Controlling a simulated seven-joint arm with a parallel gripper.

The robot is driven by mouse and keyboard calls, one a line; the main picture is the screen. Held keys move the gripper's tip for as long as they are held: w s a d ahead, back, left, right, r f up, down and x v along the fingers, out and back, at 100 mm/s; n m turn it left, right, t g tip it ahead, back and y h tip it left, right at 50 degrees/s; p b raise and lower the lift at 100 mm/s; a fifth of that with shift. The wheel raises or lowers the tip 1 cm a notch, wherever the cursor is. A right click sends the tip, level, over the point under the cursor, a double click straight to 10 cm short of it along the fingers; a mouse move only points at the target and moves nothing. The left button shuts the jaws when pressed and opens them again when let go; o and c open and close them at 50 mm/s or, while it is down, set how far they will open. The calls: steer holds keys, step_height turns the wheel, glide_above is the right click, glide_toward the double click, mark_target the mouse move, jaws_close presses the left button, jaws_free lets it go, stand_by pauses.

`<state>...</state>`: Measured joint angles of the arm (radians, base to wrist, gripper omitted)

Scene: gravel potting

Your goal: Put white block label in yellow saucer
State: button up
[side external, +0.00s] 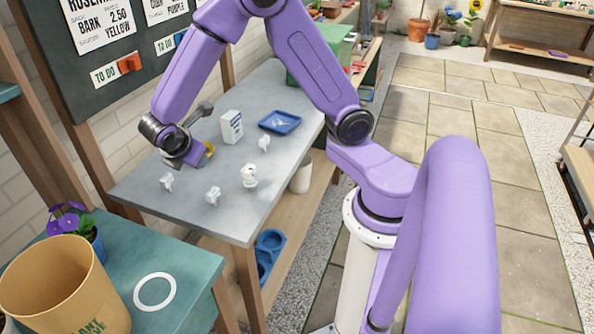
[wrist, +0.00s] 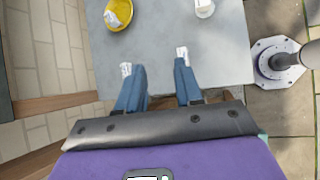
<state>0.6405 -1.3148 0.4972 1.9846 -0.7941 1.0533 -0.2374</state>
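The yellow saucer (wrist: 126,17) lies on the grey table in the wrist view, with a small whitish piece in it. In the side view its yellow edge (side external: 210,149) shows beside my gripper, which hides the rest. Two small white pieces stand at the near part of the table: one at the left (side external: 167,181), also in the wrist view (wrist: 126,69), and one to its right (side external: 213,194), also in the wrist view (wrist: 182,52). I cannot tell which is the white block label. My gripper (wrist: 160,75) is open above the table, with nothing seen between its blue fingers.
A white figure on a round base (side external: 249,176), another small white piece (side external: 264,143), a white box (side external: 231,126) and a blue tray (side external: 290,126) stand farther along the table. A teal bench with a large yellow pot (side external: 55,290) is at the front left.

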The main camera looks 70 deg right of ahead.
steer(key=s+a+r+m+g+y, duration=0.1)
steer(key=s+r+y, duration=0.1)
steer(key=s, duration=0.6)
steer(key=s+a+r+m+g+y, duration=0.1)
steer(key=s+y, duration=0.2)
steer(key=s, duration=0.6)
steer(key=s+a+r+m+g+y, duration=0.1)
steer(key=s+r+m+y, duration=0.1)
steer(key=s, duration=0.7)
steer(key=shift+s+a+r+y, duration=0.2)
steer(key=shift+s+r+y, duration=0.1)
steer(key=shift+y, duration=0.1)
